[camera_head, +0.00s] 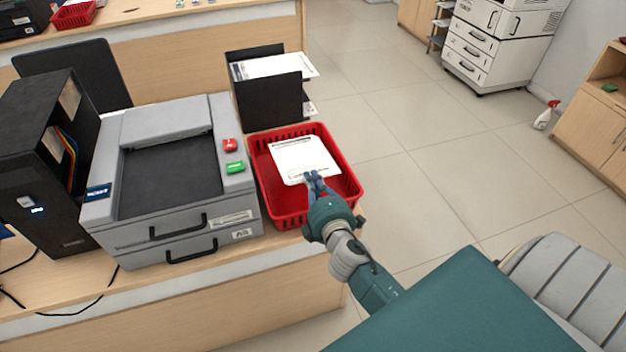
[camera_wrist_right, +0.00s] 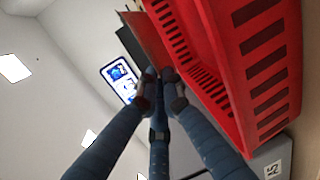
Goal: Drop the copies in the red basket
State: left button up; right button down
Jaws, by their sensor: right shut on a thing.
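The red basket (camera_head: 349,187) sits on the counter's right end, to the right of the grey copier. The copies (camera_head: 303,158), white sheets with a dark printed band, show over the basket's inside. I cannot tell whether they touch its floor. My right gripper (camera_head: 314,178) is shut on the near edge of the copies, over the basket's near side. In the right wrist view, the fingers (camera_wrist_right: 162,78) are close together beside the red basket (camera_wrist_right: 240,70), and the sheets are not clearly seen there. My left gripper is not in view.
The grey copier (camera_head: 110,205) with green and red buttons stands left of the basket. A black paper holder (camera_head: 268,106) with sheets stands behind it. A dark computer tower (camera_head: 38,170) is at far left. Open floor (camera_head: 450,160) lies to the right.

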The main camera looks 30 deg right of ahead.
jog(key=c, duration=1.8)
grip_release()
jog(key=shift+c, duration=0.2)
jog(key=v, duration=1.2)
jog(key=s+a+f+m+g+y, duration=0.1)
jog(key=s+a+f+m+g, duration=0.15)
jog(key=f, duration=0.85)
jog(key=s+a+f+m+g+y, duration=0.15)
jog(key=s+f, duration=0.25)
jog(key=f, duration=0.7)
jog(key=s+a+f+m+g+y, duration=0.1)
jog(key=s+a+f+g, duration=0.25)
jog(key=f, duration=0.85)
jog(key=s+f+m+g, duration=0.2)
jog(key=s+f, duration=0.4)
jog(key=s, duration=0.3)
jog(key=s+f+m+g, duration=0.2)
jog(key=s+f, duration=0.4)
jog(key=s, duration=0.3)
jog(key=s+f+m+g+y, duration=0.1)
jog(key=s+f+m+g, duration=0.2)
jog(key=s+f, duration=0.3)
jog(key=s, duration=0.3)
jog(key=shift+d, duration=0.4)
